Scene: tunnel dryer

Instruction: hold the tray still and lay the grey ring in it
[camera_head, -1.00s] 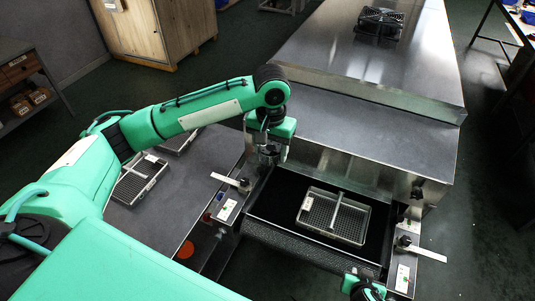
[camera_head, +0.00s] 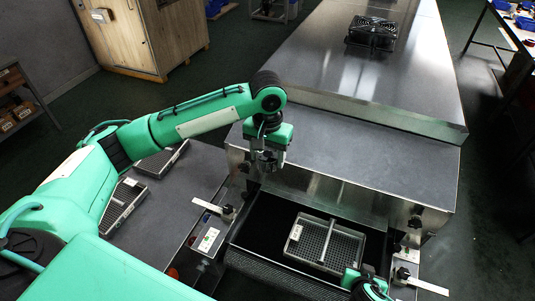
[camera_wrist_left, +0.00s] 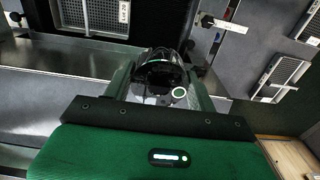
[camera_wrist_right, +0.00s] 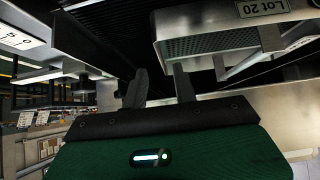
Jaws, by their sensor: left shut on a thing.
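The grey mesh tray (camera_head: 340,229) with a crossbar lies on the dark bed in front of the dryer hood. Its labelled wall also shows in the right wrist view (camera_wrist_right: 220,40). My left gripper (camera_head: 266,163) is above and left of the tray, apart from it. In the left wrist view it (camera_wrist_left: 158,72) is shut on a dark rounded thing (camera_wrist_left: 157,60), seemingly the grey ring; the fingers and shadow hide part of it. My right gripper (camera_head: 362,278) is at the tray's near right corner. Its fingers (camera_wrist_right: 159,78) stand apart, one close to the tray wall; contact is unclear.
Other mesh trays (camera_head: 122,204) lie on the grey side table (camera_head: 170,225) at left. Clamp blocks with white levers (camera_head: 211,208) and (camera_head: 425,285) flank the bed. The dryer's metal hood (camera_head: 350,140) rises behind. The tray's crossbar stands across its middle.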

